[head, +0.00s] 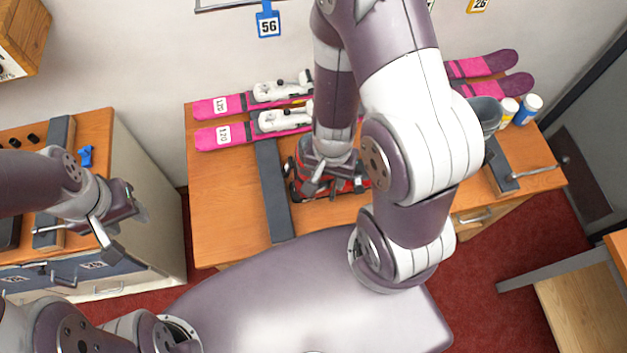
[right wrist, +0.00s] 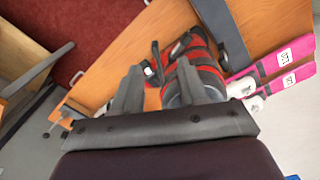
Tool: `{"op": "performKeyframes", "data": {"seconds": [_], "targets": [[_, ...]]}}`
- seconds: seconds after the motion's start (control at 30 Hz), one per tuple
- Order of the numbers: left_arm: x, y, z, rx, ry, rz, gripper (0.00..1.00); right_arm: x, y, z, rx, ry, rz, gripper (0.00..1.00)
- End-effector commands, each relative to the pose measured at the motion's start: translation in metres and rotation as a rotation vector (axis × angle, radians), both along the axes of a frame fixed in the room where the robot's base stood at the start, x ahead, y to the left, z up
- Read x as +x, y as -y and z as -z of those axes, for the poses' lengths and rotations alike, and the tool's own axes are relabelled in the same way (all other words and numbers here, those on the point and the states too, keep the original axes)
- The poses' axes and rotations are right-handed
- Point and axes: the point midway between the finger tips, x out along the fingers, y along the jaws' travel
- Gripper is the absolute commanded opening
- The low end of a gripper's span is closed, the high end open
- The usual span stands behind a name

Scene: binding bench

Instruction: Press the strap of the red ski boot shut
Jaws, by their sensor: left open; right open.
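The red ski boot (head: 299,171) with dark parts rests on the wooden bench, largely covered by my right arm and gripper in the head view. In the right wrist view the boot (right wrist: 198,52) shows red and black bands. A dark strap-like piece (right wrist: 155,58) with a light end sticks out from its side, between my fingers in the picture; I cannot tell how far it stands open. My right gripper (right wrist: 160,75) is open over the boot; contact cannot be told. My left gripper (head: 117,222) is open and empty, far left of the boot, near the side cabinet.
Pink skis (head: 226,134) lie along the back of the bench (head: 228,200). Dark bars (head: 273,190) flank the boot area. A grey bucket (head: 486,113) and small bottles (head: 508,111) stand at the right. The bench's left front is clear.

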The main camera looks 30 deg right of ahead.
Motion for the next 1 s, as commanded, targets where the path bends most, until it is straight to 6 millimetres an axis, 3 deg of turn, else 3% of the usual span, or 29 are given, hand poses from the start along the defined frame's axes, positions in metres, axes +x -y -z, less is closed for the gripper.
{"op": "performKeyframes", "data": {"seconds": [0.3,0.5,0.7,0.93,0.97,1.0], "targets": [[0.0,0.001,0.058,0.0,-0.001,0.001,0.47,0.0,0.001,0.077,0.0,0.001,0.002,0.43],[0.0,0.001,0.076,0.0,0.0,0.0,0.47,0.0,0.001,0.112,0.0,0.001,0.001,0.43],[0.0,0.001,0.08,0.0,0.0,0.0,0.47,0.0,0.002,0.124,0.0,0.001,0.0,0.43],[0.0,0.001,0.079,0.0,0.0,0.0,0.47,0.0,0.002,0.124,0.0,0.001,0.0,0.43],[0.0,0.001,0.079,0.0,0.0,0.0,0.47,0.0,0.002,0.124,0.001,0.001,0.0,0.36],[0.0,0.001,0.079,0.0,0.0,0.0,0.47,0.0,0.002,0.124,0.001,0.001,0.0,0.23]]}}
